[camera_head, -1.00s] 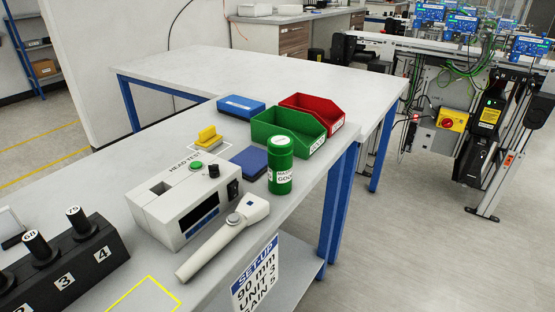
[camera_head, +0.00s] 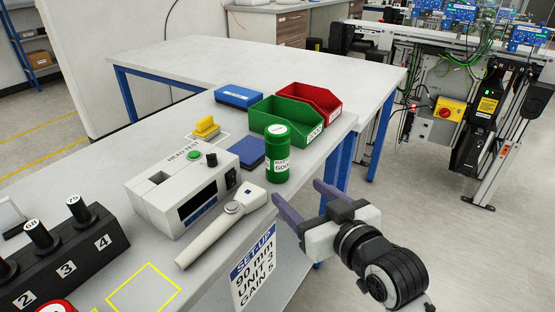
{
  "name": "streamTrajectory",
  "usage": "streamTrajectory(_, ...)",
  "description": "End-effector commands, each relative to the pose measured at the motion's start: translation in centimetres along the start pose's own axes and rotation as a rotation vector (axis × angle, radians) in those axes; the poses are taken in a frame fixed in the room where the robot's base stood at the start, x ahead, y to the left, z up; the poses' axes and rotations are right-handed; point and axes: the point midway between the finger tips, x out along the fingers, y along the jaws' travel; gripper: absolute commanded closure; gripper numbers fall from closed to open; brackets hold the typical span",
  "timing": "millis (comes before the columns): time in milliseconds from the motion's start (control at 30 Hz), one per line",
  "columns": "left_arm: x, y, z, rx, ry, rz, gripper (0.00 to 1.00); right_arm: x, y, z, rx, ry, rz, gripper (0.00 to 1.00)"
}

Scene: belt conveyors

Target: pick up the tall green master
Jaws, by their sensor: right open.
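The tall green master (camera_head: 278,153) is a green cylinder with a white label. It stands upright on the near bench, in front of the green bin and close to the bench's right edge. My right gripper (camera_head: 296,203) is in the lower right of the head view, beyond the bench's right edge. Its two purple-grey fingers are apart, nothing is between them, and they point up and left toward the master without touching it. My left gripper is not in view.
A green bin (camera_head: 265,117) and a red bin (camera_head: 322,101) stand behind the master. A dark blue block (camera_head: 249,154), the head test unit (camera_head: 168,199) and its white handheld probe (camera_head: 213,236) lie to its left. A black numbered rack (camera_head: 62,262) is at lower left.

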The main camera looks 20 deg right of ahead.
Motion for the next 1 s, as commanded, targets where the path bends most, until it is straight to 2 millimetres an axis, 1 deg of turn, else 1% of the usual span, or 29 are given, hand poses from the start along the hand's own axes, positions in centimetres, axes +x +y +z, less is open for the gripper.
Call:
streamTrajectory(33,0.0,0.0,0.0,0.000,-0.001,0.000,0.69,0.5,0.2,-2.6,0.005,0.078,0.003,0.35)
streamTrajectory(100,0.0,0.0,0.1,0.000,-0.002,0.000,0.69,0.8,0.4,-5.3,0.010,0.164,0.007,0.35)
streamTrajectory(200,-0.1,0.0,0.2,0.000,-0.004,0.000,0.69,1.4,0.5,-7.4,0.012,0.228,0.010,0.35)
streamTrajectory(333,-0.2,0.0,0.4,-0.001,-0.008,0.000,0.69,3.3,0.6,-8.3,0.012,0.243,0.011,0.35)
streamTrajectory(400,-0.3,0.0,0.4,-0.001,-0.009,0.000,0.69,4.3,0.6,-8.4,0.013,0.240,0.011,0.35)
streamTrajectory(500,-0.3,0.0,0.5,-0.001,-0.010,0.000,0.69,5.4,0.6,-8.6,0.013,0.239,0.011,0.35)
streamTrajectory(667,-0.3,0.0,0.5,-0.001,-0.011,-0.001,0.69,6.5,0.6,-8.7,0.013,0.238,0.011,0.35)
streamTrajectory(900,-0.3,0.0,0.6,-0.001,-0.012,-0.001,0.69,10.0,0.8,-9.1,0.012,0.237,0.011,0.35)
streamTrajectory(1000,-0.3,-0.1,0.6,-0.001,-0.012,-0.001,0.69,10.8,0.8,-9.2,0.013,0.236,0.010,0.35)
